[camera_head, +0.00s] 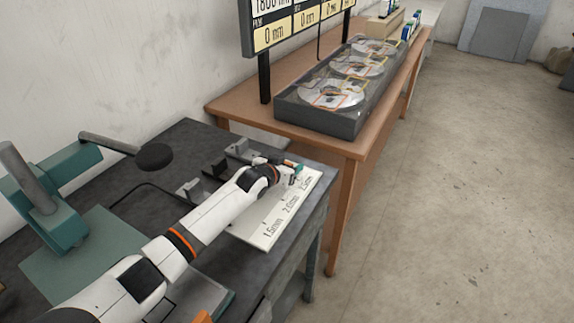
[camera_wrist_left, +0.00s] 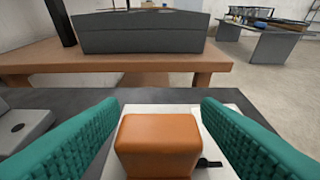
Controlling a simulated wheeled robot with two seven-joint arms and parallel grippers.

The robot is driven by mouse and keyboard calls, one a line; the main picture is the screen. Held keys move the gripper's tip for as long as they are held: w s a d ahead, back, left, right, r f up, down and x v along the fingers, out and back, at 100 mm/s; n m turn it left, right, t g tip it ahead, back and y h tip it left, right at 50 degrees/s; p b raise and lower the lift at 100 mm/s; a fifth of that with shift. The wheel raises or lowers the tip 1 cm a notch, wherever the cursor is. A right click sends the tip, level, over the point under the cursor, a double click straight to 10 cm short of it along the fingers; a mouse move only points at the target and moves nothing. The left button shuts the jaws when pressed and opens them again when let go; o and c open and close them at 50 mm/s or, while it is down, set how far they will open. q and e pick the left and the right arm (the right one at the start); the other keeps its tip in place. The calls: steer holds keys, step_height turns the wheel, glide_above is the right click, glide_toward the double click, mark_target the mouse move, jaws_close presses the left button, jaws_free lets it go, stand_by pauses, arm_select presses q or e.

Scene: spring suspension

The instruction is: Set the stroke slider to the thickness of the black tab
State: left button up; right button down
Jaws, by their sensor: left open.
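My left gripper (camera_head: 291,170) is over the far end of a white plate (camera_head: 262,226) marked 1.5 mm, 2.0 mm and a third value that its hand partly covers. In the left wrist view its teal fingers (camera_wrist_left: 160,108) are open, one on each side of an orange block (camera_wrist_left: 158,146), with gaps between. The block looks like the slider's knob; the hand mostly hides it in the head view. A small black piece (camera_wrist_left: 210,163) lies right of the block. A black upright piece (camera_head: 214,169) beside grey metal brackets may be the black tab. My right gripper is out of view.
A brown table (camera_head: 340,143) behind holds a long case of discs (camera_head: 335,118) under a display (camera_head: 295,25).

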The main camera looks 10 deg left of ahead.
arm_select(q)
steer(key=v, duration=1.2)
stand_by(0.5)
